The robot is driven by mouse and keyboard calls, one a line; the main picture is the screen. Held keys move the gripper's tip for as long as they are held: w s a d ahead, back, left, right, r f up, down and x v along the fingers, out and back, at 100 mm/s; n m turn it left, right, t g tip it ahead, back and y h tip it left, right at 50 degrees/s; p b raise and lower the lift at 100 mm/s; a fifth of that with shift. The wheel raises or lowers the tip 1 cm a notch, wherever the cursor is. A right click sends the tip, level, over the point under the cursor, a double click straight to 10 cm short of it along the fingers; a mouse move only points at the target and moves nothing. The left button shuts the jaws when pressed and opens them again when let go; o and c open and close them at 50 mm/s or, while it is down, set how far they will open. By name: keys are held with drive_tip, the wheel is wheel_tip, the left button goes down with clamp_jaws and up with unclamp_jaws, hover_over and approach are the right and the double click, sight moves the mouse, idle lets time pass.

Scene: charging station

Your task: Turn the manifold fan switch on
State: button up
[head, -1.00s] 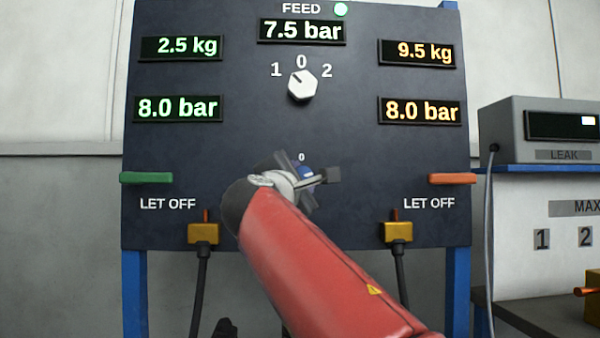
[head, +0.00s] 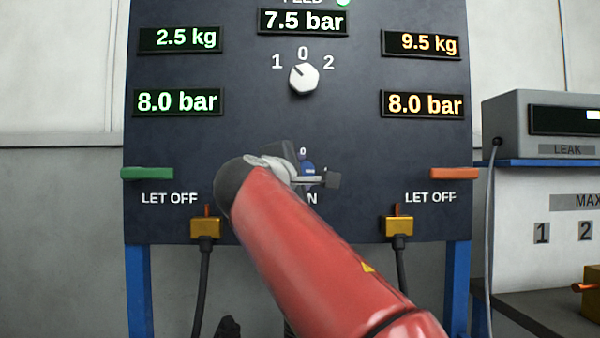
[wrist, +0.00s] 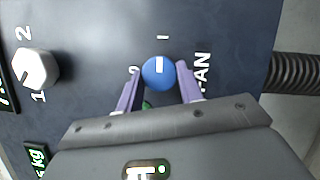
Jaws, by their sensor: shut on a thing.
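The fan switch is a round blue knob (wrist: 158,74) with a white mark. In the wrist view its mark points up at the "I" label (wrist: 163,37); the "0" label (wrist: 134,70) is at its left. My gripper (wrist: 159,67) has its two purple fingers on either side of the knob and is shut on it. In the head view my gripper (head: 306,176) is at the lower middle of the dark panel (head: 240,130), and only a bit of the blue knob (head: 307,167) shows past it.
A white feed selector (head: 303,79) is above the fan switch. Green (head: 147,174) and orange (head: 454,173) let-off handles are at the panel's sides. Yellow connectors with cables hang below. A grey leak box (head: 545,125) stands at the right.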

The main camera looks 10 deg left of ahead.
drive_tip(key=o, duration=1)
drive_tip(key=shift+s, duration=0.15)
drive_tip(key=s+b, duration=0.2)
drive_tip(key=s, duration=0.5)
drive_tip(key=shift+s+a+f, duration=0.25)
drive_tip(key=shift+a+f, duration=0.15)
drive_tip(key=shift+a, duration=0.05)
